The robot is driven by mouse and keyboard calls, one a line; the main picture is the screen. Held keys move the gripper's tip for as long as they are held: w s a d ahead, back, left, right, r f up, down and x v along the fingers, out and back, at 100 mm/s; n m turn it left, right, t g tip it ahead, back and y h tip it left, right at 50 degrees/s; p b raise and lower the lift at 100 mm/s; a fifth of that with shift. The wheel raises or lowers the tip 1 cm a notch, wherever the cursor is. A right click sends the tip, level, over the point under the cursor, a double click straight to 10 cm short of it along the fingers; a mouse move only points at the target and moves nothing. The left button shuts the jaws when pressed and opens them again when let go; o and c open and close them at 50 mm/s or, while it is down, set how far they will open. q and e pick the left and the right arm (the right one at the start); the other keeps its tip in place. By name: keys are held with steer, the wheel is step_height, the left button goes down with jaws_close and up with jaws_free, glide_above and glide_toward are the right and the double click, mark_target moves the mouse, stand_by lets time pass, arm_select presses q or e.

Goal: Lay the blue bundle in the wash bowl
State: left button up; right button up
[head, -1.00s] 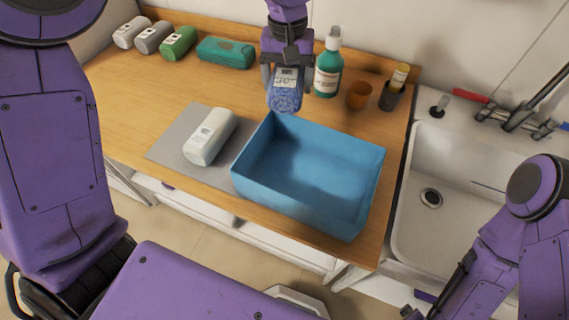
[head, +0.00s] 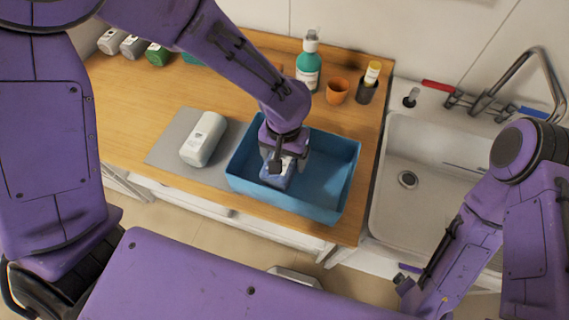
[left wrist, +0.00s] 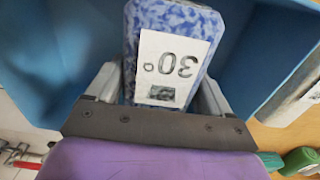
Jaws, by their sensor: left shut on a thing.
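The blue bundle (head: 275,180) is a mottled blue roll with a white label reading 30°. It shows large in the left wrist view (left wrist: 195,22), between the two fingers. My left gripper (head: 281,163) is shut on it and points down into the wash bowl. The wash bowl (head: 334,203) is a blue rectangular tub on the wooden top. The bundle is inside the bowl's outline, toward its left side. I cannot tell whether it touches the bowl's floor.
A white bundle (head: 204,139) lies on a grey mat (head: 168,148) left of the bowl. A green bottle (head: 308,68), an orange cup (head: 337,92) and a dark holder (head: 367,91) stand behind it. A sink (head: 425,150) is at the right. Grey and green rolls lie at the back left.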

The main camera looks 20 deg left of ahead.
arm_select(q)
step_height(320, 180, down, 4)
steer(key=shift+f, duration=0.1)
steer(key=shift+w, duration=0.1)
steer(key=shift+f, duration=0.15)
steer(key=o, duration=0.8)
step_height(320, 180, up, 12)
steer(key=shift+r, duration=0.15)
